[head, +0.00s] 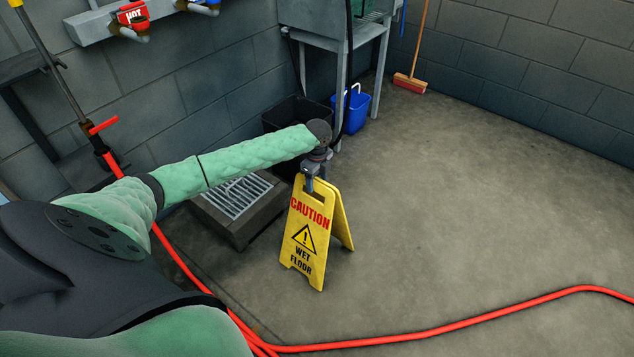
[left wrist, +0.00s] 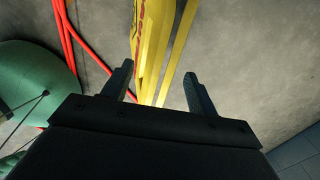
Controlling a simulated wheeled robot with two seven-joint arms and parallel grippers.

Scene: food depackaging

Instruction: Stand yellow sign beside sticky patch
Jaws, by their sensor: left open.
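The yellow caution sign (head: 304,235) stands upright on the floor as an open A-frame, with "CAUTION WET FLOOR" on its front panel. My left gripper (head: 310,182) is at the top edge of the sign. In the left wrist view my left gripper (left wrist: 160,82) is open, and the yellow sign (left wrist: 155,45) shows between and beyond its two fingers. Whether the fingers touch the sign I cannot tell. I cannot make out a sticky patch on the floor. My right gripper is in neither view.
A red hose (head: 440,333) runs across the floor in front of the sign. A floor drain grate (head: 236,196) lies left of it. A black bin (head: 287,112), a blue bucket (head: 357,108) and a broom (head: 410,82) stand behind. The floor to the right is clear.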

